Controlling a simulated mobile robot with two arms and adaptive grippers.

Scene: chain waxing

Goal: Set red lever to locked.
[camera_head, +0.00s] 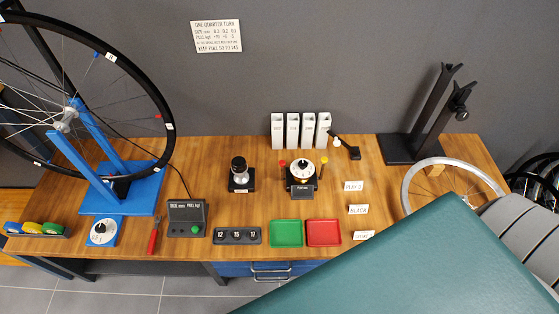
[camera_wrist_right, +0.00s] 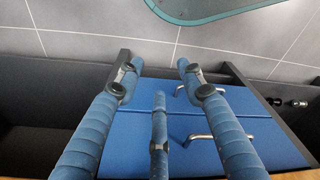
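A small black device with a white round dial (camera_head: 301,168) stands on the wooden bench, centre right in the head view. A red knob (camera_head: 282,163), which looks like the red lever's end, sticks out at its left. A yellow knob (camera_head: 323,160) is at its right. The lever's setting is too small to read. My right gripper (camera_wrist_right: 159,73) shows in the right wrist view with its blue fingers spread and nothing between them. Blue drawers (camera_wrist_right: 205,125) with metal handles lie below it. It is well away from the device. My left gripper is in neither view.
White holders (camera_head: 300,131) stand behind the device. A black-topped jar (camera_head: 239,174) is to its left. Green (camera_head: 287,234) and red (camera_head: 323,233) trays lie in front. A wheel on a blue stand (camera_head: 118,192) fills the left. A large teal panel (camera_head: 430,265) hides the bench's front right.

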